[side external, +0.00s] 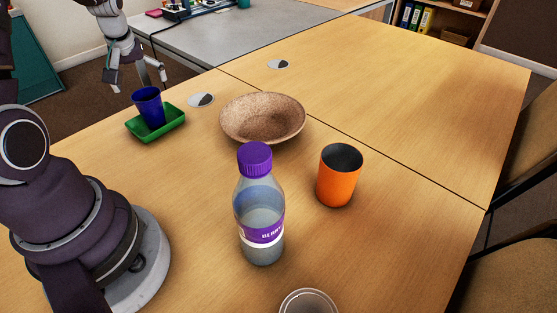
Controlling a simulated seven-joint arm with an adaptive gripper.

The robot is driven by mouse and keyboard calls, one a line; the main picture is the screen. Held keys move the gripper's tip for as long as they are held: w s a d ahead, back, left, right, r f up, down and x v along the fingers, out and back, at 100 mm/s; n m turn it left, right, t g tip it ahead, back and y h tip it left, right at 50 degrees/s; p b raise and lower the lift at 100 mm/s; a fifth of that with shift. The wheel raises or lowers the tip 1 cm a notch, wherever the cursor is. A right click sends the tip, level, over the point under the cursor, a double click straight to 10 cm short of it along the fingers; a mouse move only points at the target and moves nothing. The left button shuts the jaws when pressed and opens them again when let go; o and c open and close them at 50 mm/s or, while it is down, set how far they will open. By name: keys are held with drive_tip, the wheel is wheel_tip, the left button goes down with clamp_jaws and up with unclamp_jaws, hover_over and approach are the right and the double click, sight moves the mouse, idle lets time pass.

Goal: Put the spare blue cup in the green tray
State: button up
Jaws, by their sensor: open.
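A dark blue cup (149,112) stands in the green tray (172,126), at the left of the wooden table in the side external view. It looks roughly upright, leaning a little; its base is hidden by the tray's near wall. My gripper (137,80) is open and empty, just above and behind the cup in the picture. Its fingers appear apart from the cup, though the exact gap is hard to tell. No second blue cup is clearly visible on the wooden table.
A speckled brown bowl (262,118) sits right of the tray. A purple-capped bottle (260,215) and an orange cup (337,180) stand nearer. A clear round rim (308,302) shows at the bottom edge. The right side of the table is clear.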

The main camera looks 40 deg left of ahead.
drive_tip(key=d+r+m+t+h, duration=0.15)
drive_tip(key=d+r+m, duration=0.25)
drive_tip(key=d+r, duration=0.55)
drive_tip(key=s+d+m+t+h, duration=0.1)
drive_tip(key=s+d+m, duration=0.1)
drive_tip(key=d+m, duration=0.2)
drive_tip(key=s+d+m+t+h, duration=0.1)
drive_tip(key=s+d+m, duration=0.2)
drive_tip(key=d, duration=0.8)
drive_tip(key=shift+r+m+h, duration=0.35)
drive_tip(key=shift+r+m, duration=0.1)
drive_tip(key=shift+m, duration=0.75)
drive_tip(key=shift+o, duration=0.3)
